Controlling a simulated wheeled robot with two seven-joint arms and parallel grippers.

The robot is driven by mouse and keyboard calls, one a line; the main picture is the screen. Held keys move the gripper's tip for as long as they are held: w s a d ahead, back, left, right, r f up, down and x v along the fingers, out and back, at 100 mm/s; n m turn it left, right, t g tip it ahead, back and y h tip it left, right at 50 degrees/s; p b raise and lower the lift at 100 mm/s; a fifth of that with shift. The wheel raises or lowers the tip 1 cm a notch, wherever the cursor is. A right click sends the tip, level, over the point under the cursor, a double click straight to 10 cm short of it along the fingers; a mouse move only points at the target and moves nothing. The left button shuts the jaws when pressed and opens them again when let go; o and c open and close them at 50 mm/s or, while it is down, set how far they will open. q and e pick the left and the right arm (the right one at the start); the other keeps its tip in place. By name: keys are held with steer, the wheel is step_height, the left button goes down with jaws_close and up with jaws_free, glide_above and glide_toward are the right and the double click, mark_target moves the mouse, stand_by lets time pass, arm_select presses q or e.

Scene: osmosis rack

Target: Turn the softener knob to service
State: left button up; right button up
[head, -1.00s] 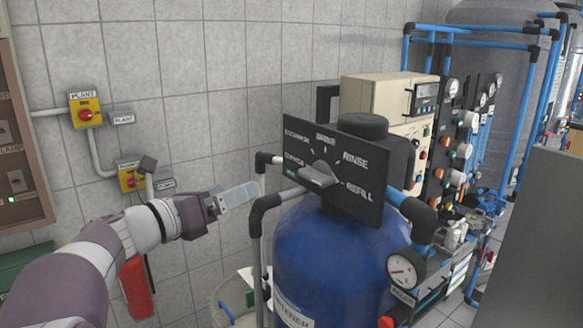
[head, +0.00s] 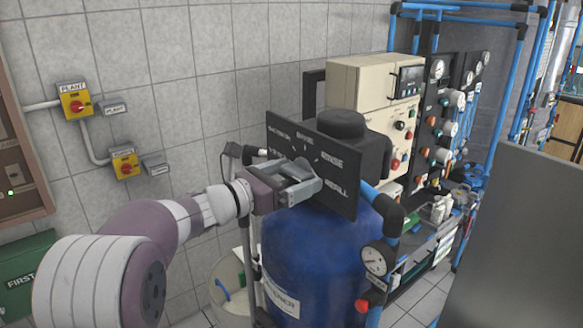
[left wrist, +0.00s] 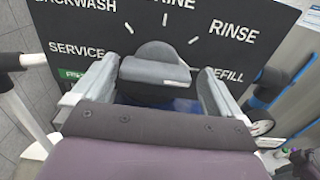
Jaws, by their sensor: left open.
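The softener knob (left wrist: 155,62) is a grey dial with a thick bar handle on a black panel (left wrist: 225,60) reading BACKWASH, BRINE, RINSE, REFILL and SERVICE. In the left wrist view the bar lies roughly level; which label it points to I cannot tell. My left gripper (head: 308,178) is open in front of the panel, with one finger on each side of the knob. Gaps show between the fingers and the bar in the wrist view. In the head view the gripper hides most of the knob. My right gripper is not in view.
The panel sits on top of a blue softener tank (head: 315,255) with a pressure gauge (head: 375,262). A cream control box (head: 365,85) stands behind. A grey panel (head: 510,230) fills the right side.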

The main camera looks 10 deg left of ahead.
arm_select(q)
steer(key=shift+w+a+f, duration=0.1)
steer(key=shift+a, duration=0.2)
steer(key=shift+c, duration=0.9)
steer(key=shift+d, duration=0.1)
steer(key=c, duration=0.7)
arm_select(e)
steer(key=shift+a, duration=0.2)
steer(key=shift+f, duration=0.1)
